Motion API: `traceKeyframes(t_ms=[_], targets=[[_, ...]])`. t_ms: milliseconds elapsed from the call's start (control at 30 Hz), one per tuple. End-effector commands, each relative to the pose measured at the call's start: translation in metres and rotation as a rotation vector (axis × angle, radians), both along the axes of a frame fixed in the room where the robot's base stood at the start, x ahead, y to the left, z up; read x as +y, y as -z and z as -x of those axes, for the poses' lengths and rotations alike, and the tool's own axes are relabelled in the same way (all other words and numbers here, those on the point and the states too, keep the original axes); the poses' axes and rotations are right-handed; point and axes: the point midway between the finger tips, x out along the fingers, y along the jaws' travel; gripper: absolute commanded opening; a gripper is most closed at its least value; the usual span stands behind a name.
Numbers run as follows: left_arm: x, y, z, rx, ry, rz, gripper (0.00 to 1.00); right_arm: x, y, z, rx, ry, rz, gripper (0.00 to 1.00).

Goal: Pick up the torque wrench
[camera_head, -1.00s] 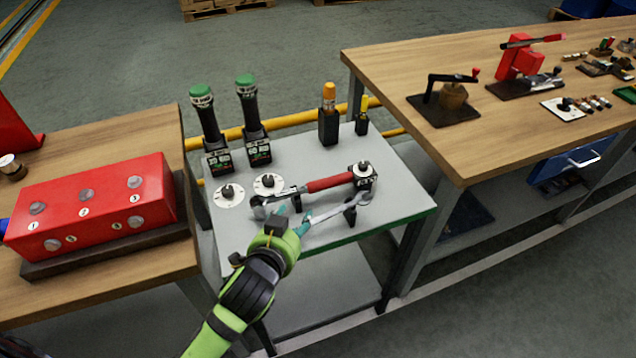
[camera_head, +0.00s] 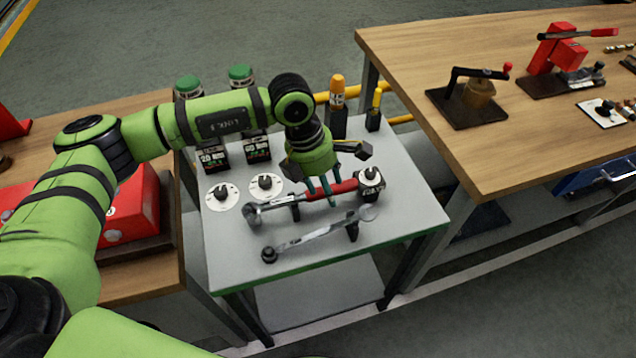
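A red-handled wrench (camera_head: 345,187), which I take to be the torque wrench, lies across two small dark supports on the grey table (camera_head: 400,205). Its grey head points left and its right end is beside a small block with a round white dial (camera_head: 371,178). My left gripper (camera_head: 323,188) points down at the middle of this wrench, its teal fingertips at the handle's left part. I cannot tell whether the fingers touch it or how far they are closed. A silver wrench (camera_head: 310,236) with a black round end lies in front. My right gripper is not in view.
Two white dials (camera_head: 222,196) sit left of the wrench. Two green-capped tools (camera_head: 241,80) stand behind, partly hidden by my arm. An orange-topped tool (camera_head: 337,95) stands at the back. A red box (camera_head: 130,215) is on the left bench; a wooden bench (camera_head: 490,150) is right.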

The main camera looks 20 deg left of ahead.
Motion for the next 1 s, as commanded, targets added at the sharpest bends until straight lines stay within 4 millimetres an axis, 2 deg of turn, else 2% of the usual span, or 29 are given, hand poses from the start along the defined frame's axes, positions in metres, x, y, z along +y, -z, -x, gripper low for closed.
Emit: traceKeyframes(t_ms=[33,100,200,367,567,700,967,1000], targets=[[0.018,-0.002,-0.007,-0.014,-0.007,-0.068,0.52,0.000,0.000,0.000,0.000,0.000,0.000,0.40],[0.035,-0.003,-0.011,-0.021,-0.016,-0.131,0.52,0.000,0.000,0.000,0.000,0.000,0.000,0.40],[0.044,0.000,-0.014,-0.024,-0.021,-0.167,0.52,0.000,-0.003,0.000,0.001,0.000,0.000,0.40],[0.041,0.015,-0.014,-0.022,-0.019,-0.167,0.52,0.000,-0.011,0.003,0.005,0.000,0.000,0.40],[0.035,0.043,-0.015,-0.018,-0.020,-0.166,0.52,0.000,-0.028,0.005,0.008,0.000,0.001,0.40],[0.033,0.061,-0.017,-0.021,-0.019,-0.164,0.52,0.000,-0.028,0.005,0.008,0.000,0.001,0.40],[0.033,0.066,-0.017,-0.024,-0.020,-0.162,0.52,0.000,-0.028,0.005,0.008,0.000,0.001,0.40],[0.033,0.066,-0.017,-0.024,-0.020,-0.162,0.44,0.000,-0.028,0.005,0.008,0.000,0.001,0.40]])
